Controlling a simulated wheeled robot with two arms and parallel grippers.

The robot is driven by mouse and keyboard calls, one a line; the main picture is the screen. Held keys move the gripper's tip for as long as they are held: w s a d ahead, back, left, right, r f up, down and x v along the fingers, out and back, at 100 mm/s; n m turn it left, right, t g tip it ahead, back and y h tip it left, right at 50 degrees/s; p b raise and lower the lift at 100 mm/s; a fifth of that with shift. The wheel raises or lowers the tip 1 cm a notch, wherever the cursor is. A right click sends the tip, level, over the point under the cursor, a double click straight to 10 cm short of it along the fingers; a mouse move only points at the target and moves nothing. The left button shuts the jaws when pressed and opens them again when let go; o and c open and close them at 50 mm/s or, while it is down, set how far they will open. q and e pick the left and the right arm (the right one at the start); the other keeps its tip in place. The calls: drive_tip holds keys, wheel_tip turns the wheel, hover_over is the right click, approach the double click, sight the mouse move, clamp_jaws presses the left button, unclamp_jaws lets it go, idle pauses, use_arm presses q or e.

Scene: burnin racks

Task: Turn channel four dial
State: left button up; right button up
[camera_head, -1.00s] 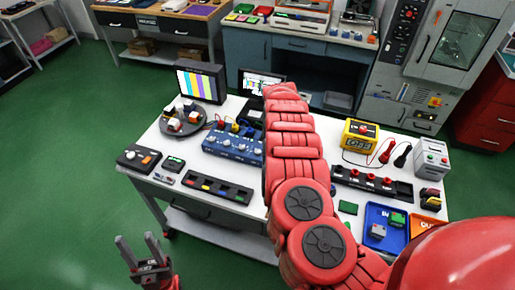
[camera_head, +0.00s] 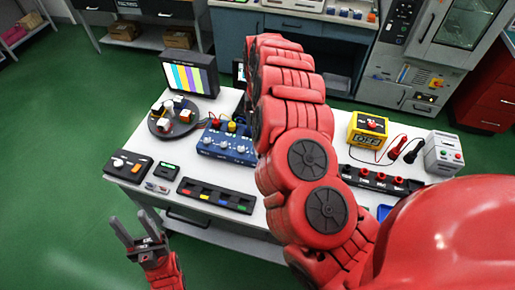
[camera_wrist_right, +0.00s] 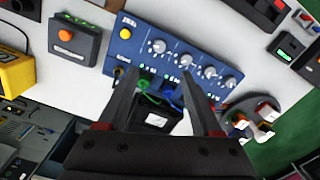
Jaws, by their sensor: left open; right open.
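The blue box (camera_head: 225,143) with a row of dials stands on the white table in the head view, left of my right arm. In the right wrist view the same blue box (camera_wrist_right: 190,50) shows several grey dials, one of them the dial at the row's end (camera_wrist_right: 230,81). I cannot read which is channel four. My right gripper (camera_wrist_right: 158,72) is open, its fingers near the box's lower edge and apart from the dials; my arm hides it in the head view. My left gripper (camera_head: 130,226) is open and empty, beside the table's front left.
A black block (camera_wrist_right: 155,118) with green and blue leads shows between my right fingers. Around the box are a monitor (camera_head: 188,75), a round turntable (camera_head: 160,127), a black strip with coloured buttons (camera_head: 215,196) and a yellow meter (camera_head: 368,129). Green floor is free at left.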

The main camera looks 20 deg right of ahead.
wheel_tip(320, 180, down, 10)
drive_tip(key=p, duration=0.2)
drive_tip(key=shift+d+r+p, duration=0.1)
drive_tip(key=shift+r+p, duration=0.15)
drive_tip(key=shift+p, duration=0.1)
wheel_tip(320, 180, down, 5)
drive_tip(key=shift+w+d+r, duration=0.1)
drive_tip(key=shift+r, duration=0.1)
drive_tip(key=shift+f+b, duration=0.55)
drive_tip(key=shift+f, duration=0.25)
drive_tip(key=shift+c, duration=0.2)
clamp_jaws()
